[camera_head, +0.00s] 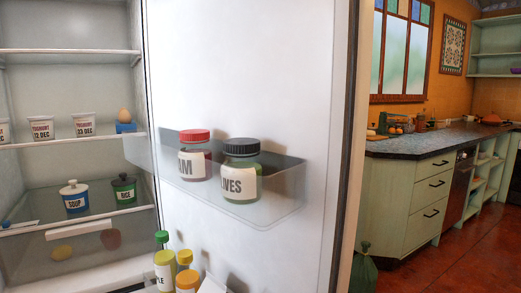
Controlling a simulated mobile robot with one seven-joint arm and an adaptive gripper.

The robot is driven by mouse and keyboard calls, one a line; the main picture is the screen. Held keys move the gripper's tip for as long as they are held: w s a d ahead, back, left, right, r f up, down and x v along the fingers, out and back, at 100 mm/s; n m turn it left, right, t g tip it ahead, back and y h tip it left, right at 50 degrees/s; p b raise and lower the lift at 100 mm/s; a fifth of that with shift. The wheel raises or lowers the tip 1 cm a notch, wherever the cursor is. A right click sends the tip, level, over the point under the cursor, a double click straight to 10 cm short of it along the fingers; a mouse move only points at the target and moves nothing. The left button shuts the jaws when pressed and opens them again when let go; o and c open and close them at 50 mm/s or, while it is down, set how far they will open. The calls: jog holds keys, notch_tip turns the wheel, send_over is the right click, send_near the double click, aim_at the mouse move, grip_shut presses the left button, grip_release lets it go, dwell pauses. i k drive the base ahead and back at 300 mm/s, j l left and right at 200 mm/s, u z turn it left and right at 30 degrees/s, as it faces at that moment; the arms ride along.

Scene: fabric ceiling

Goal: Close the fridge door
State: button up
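The fridge door (270,80) stands open. Its white inner side faces me and fills the middle of the view. A clear door bin (285,205) on it holds a red-lidded jar (195,165) and a dark-lidded jar (241,182). Several bottles (165,268) with green and yellow caps stand lower on the door. The fridge interior (70,25) is open to view on the left. My gripper is not in view.
Yoghurt cups (83,125), an egg in a blue holder (125,125) and two lidded pots (74,197) sit on fridge shelves. A green counter (415,195) stands at the right. A green bag (362,272) sits on the red floor (440,265), which is otherwise clear there.

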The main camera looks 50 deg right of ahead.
aim_at(293, 77)
jog(key=k+l, duration=0.15)
jog(key=l, duration=0.2)
jog(key=k+l+u, duration=0.15)
jog(key=l, duration=0.25)
jog(key=k+l, duration=0.1)
jog(key=l, duration=0.25)
jog(key=k+l, duration=0.1)
jog(key=l, duration=0.3)
jog(key=k+l+u, duration=0.15)
jog(key=l, duration=0.6)
jog(key=k+l, duration=0.1)
jog(key=l, duration=0.25)
jog(key=k+l, duration=0.1)
jog(key=l, duration=0.25)
jog(key=l+z, duration=0.2)
jog(key=l, duration=1.05)
